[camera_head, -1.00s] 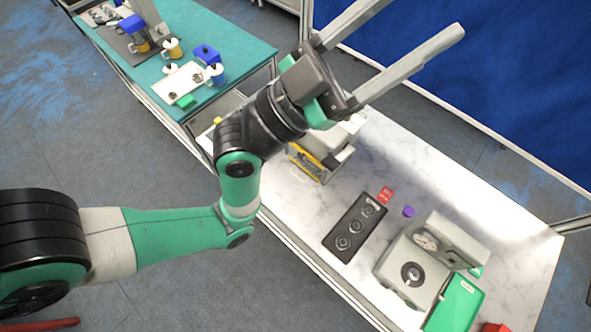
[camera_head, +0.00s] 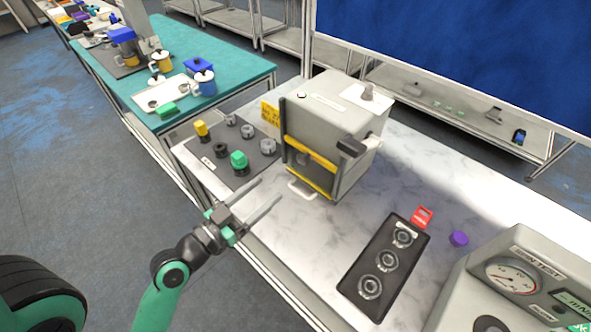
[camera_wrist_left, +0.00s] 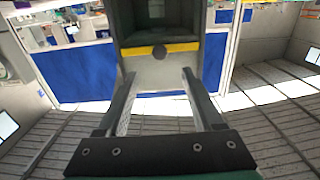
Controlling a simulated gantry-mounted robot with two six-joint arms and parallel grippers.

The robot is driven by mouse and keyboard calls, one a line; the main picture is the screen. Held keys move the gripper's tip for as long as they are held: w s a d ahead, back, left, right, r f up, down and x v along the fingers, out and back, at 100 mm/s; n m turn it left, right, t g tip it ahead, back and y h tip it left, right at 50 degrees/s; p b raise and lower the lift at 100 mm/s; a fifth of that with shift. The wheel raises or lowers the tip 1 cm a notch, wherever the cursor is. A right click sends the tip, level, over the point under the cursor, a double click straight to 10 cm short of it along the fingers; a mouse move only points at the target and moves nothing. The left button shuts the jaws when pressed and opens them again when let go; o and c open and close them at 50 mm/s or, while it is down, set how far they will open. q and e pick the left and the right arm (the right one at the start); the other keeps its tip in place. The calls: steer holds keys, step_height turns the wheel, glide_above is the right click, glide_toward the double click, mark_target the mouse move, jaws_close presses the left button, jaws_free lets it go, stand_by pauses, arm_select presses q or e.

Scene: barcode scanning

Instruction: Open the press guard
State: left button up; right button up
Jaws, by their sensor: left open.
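The press is a grey box-shaped machine (camera_head: 345,118) on the marble-topped bench. In the left wrist view the fingers (camera_wrist_left: 159,76) point at the press front, below a yellow bar (camera_wrist_left: 180,48) with a dark round knob (camera_wrist_left: 159,53). My right gripper is not in view.
A dark mat with pegs and small parts (camera_head: 225,150) lies left of the press. A teal table (camera_head: 180,60) stands behind left.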

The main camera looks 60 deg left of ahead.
mark_target(301, 161)
arm_select(q)
steer(key=x, duration=1.1)
steer(key=shift+w+p, duration=0.15)
steer(key=shift+p, duration=0.25)
jaws_close()
steer(key=shift+r, duration=0.1)
stand_by(0.6)
